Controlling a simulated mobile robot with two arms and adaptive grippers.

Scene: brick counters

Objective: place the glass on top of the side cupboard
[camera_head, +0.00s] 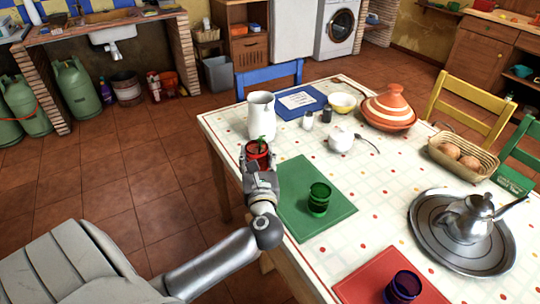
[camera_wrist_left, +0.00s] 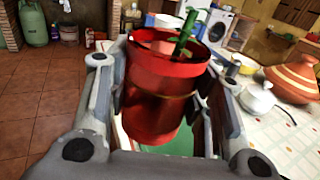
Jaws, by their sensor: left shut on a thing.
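A red glass (camera_head: 256,149) with a green sprig in it is at the near left edge of the table, in the head view. My left gripper (camera_head: 259,166) is shut on it, and the glass is upright. In the left wrist view the red glass (camera_wrist_left: 158,100) sits between the two fingers of my gripper (camera_wrist_left: 160,120). A wooden cupboard (camera_head: 249,52) stands at the back, left of the white appliance. Another wooden cupboard (camera_head: 475,58) is at the back right. I cannot tell which one is the side cupboard. My right gripper is not in view.
The table (camera_head: 365,205) carries a white jug (camera_head: 261,117), a green glass (camera_head: 319,197) on a green mat, a purple glass (camera_head: 403,287), a tagine (camera_head: 389,108) and a teapot on a tray (camera_head: 462,262). The tiled floor (camera_head: 110,175) left of the table is mostly clear.

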